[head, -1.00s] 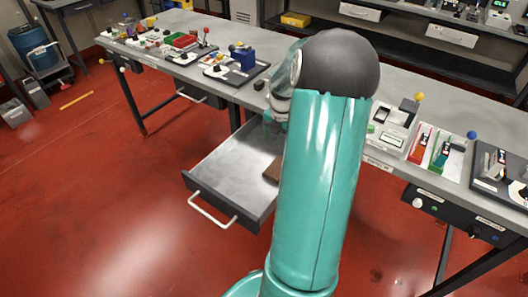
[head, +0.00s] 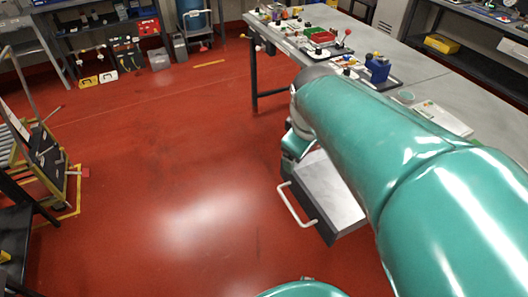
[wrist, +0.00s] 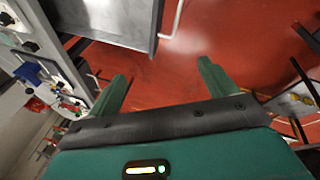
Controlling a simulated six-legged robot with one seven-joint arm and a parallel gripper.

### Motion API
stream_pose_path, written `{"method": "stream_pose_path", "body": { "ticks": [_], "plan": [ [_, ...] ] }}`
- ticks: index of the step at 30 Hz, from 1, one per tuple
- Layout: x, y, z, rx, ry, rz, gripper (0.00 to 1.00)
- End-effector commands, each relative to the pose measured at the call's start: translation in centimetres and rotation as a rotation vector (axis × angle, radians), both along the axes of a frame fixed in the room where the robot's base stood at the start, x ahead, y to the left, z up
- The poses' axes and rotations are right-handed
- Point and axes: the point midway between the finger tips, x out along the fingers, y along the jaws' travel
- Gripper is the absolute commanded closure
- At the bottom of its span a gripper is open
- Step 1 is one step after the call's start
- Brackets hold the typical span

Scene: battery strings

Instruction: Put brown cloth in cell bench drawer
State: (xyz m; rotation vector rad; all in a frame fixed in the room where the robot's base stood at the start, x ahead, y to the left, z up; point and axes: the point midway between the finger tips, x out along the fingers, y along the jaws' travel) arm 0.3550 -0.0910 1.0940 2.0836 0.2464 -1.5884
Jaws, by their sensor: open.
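The cell bench drawer (head: 330,196) is pulled open below the bench, its white handle towards the floor area; my arm covers much of its inside. In the wrist view the drawer (wrist: 112,18) shows at the top, ahead of my fingers. My gripper (wrist: 162,72) is open, with nothing between its two green fingers. It hangs near the drawer's front, apart from the handle as far as I can see. The brown cloth is not visible in either current view.
The bench top (head: 405,62) carries a blue block device (head: 377,68) and several small fixtures. Red floor (head: 170,170) is clear left of the drawer. A yellow-framed cart (head: 62,170) stands at the far left, and a shelf with tools is at the back.

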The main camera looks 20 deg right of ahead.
Motion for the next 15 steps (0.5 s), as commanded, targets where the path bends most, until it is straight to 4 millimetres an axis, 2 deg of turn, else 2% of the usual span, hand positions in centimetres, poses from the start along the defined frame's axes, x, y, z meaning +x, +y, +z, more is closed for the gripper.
{"method": "stream_pose_path", "body": {
  "ticks": [1,6,10,15],
  "plan": [
    [-1.1,2.2,0.7,0.038,-0.052,-0.056,0.16],
    [-4.6,6.9,1.5,0.212,-0.171,-0.276,0.16],
    [-6.3,8.7,1.6,0.310,-0.210,-0.379,0.16],
    [-6.9,9.2,1.5,0.347,-0.218,-0.422,0.16]
  ]
}}
